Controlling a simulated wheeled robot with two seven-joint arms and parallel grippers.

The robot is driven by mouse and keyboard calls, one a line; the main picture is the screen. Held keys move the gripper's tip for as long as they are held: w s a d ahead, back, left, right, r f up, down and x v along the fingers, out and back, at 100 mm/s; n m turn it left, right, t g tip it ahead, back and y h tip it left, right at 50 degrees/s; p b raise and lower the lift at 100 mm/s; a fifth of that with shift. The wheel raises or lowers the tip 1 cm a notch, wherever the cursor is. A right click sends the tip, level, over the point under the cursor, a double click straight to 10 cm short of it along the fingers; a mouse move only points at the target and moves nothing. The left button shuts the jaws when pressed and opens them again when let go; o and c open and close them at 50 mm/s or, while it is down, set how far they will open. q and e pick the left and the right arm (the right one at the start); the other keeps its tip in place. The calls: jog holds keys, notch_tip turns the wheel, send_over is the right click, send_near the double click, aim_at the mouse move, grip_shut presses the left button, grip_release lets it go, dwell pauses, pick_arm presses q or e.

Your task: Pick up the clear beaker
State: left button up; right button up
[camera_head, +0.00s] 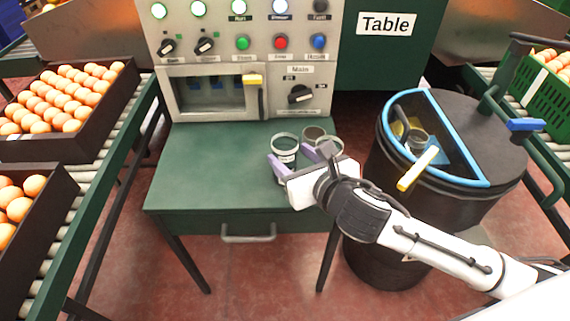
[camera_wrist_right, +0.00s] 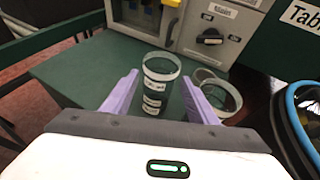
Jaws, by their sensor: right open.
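A clear beaker (camera_head: 285,146) with a pale rim stands upright on the green table (camera_head: 190,180). In the right wrist view the clear beaker (camera_wrist_right: 158,88) shows white markings and appears between the two lilac fingers. My right gripper (camera_head: 296,158) is open, its fingers on either side of this beaker; I cannot tell whether they touch it. The right gripper (camera_wrist_right: 160,80) holds nothing that I can see. My left gripper is not in view.
Two more glass vessels stand to the right: one at the back (camera_head: 313,132) and one (camera_wrist_right: 222,96) near the right finger. A control panel (camera_head: 215,60) rises behind. A black drum (camera_head: 385,190) with a blue-edged lid opening is on the right.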

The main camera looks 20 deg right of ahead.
jog(key=x, duration=0.4)
jog(key=shift+w+a+f+b, duration=0.1)
jog(key=shift+w+b, duration=0.1)
jog(key=shift+b, duration=0.2)
jog(key=c, duration=0.8)
